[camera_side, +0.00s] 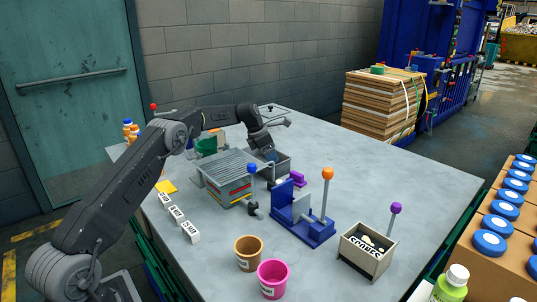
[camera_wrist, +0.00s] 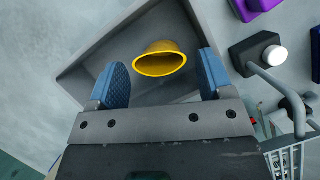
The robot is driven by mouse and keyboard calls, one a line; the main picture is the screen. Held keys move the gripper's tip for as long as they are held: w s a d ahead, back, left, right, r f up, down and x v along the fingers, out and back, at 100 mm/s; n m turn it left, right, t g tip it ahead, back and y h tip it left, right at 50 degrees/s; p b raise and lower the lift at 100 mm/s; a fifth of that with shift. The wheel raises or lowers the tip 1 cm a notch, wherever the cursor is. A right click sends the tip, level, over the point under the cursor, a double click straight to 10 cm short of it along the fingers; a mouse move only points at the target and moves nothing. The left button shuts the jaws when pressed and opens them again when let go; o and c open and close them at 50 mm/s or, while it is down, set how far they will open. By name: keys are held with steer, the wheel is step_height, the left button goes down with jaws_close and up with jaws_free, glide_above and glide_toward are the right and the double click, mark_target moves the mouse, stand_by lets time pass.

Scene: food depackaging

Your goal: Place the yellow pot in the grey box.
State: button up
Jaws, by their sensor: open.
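The yellow pot (camera_wrist: 162,62) is inside the grey box (camera_wrist: 98,58) in the wrist view. It looks tilted, with its open rim towards my gripper. My gripper (camera_wrist: 162,80) is open, with one blue-padded finger on each side of the pot's rim and gaps between the fingers and the pot. In the side view my gripper (camera_side: 266,150) points down at the grey box (camera_side: 284,168), just behind the slatted grey unit. The yellow pot is hidden in the side view.
The slatted grey unit (camera_side: 228,170) stands close to the box. A blue fixture (camera_side: 305,226) with an orange-knobbed lever, a screws box (camera_side: 366,252), a brown pot (camera_side: 248,254) and a pink pot (camera_side: 272,280) stand nearer the front. The table's back right is clear.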

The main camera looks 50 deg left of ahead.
steer(key=v, duration=1.2)
steer(key=s+d+r+m+y, duration=0.1)
steer(key=s+d+r+m, duration=0.55)
steer(key=d, duration=0.25)
steer(key=s+d+r+m, duration=0.5)
steer(key=s+d+m, duration=0.3)
steer(key=d, duration=0.2)
steer(key=s+d+f+m, duration=0.2)
steer(key=s+m, duration=0.3)
steer(key=s, duration=0.3)
steer(key=s+d+f+m+t, duration=0.1)
steer(key=s+d+f+m, duration=0.2)
steer(key=s+m, duration=0.3)
steer(key=s+d+f+m, duration=0.3)
steer(key=s+m, duration=0.3)
steer(key=s, duration=0.4)
steer(key=shift+d+t+y, duration=0.3)
steer(key=shift+d+y, duration=0.1)
steer(key=shift+d, duration=0.4)
steer(key=shift+f, duration=0.1)
